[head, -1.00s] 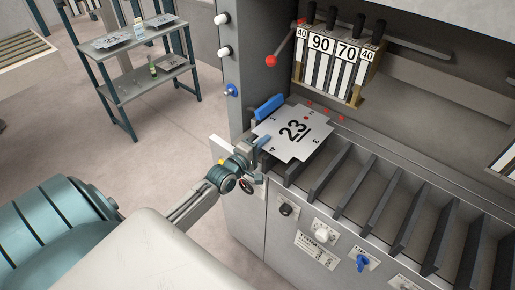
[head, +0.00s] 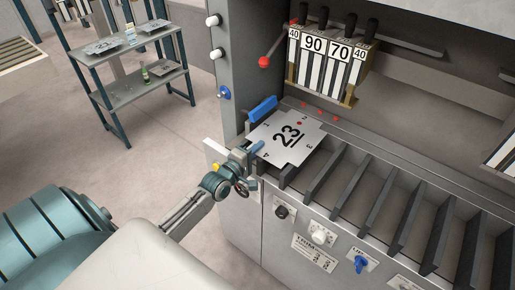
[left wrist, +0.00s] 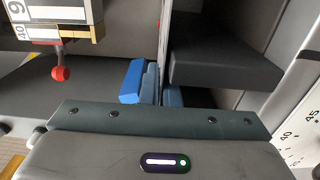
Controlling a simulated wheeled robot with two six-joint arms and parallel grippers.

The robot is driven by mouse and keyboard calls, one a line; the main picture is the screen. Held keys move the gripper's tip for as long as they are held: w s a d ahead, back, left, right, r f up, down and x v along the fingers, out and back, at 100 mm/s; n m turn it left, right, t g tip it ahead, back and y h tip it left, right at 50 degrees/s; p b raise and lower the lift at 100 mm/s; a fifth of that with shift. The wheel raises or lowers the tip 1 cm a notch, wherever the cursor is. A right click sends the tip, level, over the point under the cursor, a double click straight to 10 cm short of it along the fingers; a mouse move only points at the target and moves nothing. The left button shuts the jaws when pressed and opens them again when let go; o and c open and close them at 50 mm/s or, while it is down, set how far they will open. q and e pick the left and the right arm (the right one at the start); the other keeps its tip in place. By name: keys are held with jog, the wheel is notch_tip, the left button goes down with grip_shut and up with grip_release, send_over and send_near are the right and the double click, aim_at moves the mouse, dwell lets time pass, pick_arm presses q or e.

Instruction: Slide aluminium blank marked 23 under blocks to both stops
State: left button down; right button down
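The aluminium blank marked 23 (head: 299,143) is a light plate with notched corners. In the head view it lies flat at the left end of the machine bed, across the first dark ribs. A blue block (head: 262,108) stands just behind its back left edge; I cannot tell whether they touch. My left gripper (head: 256,147) is at the blank's front left edge, a blue fingertip touching or just over it. Its closure on the plate is unclear. In the left wrist view a blue block (left wrist: 131,81) shows beyond the gripper body, and the blank is hidden. My right gripper is out of view.
A rack of tools (head: 330,60) labelled 40, 90, 70, 40 hangs above the bed. A red-knobbed lever (head: 264,62) is left of it. Dark ribs (head: 375,205) run along the bed to the right. A shelf (head: 125,75) stands far left, with clear floor between.

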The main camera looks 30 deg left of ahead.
pick_arm(q)
jog(key=shift+a+f, duration=0.1)
jog(key=shift+a, duration=0.2)
dwell(0.4)
jog(key=shift+w+a, duration=0.1)
jog(key=shift+a, duration=0.5)
dwell(0.5)
jog(key=shift+w+b, duration=0.4)
jog(key=shift+b, duration=0.1)
dwell(0.4)
jog(key=shift+w+d+b, duration=0.1)
jog(key=shift+w+b, duration=0.25)
jog(key=shift+w, duration=0.3)
dwell(0.4)
jog(key=c, duration=1.6)
grip_release()
jog(key=shift+s, duration=0.1)
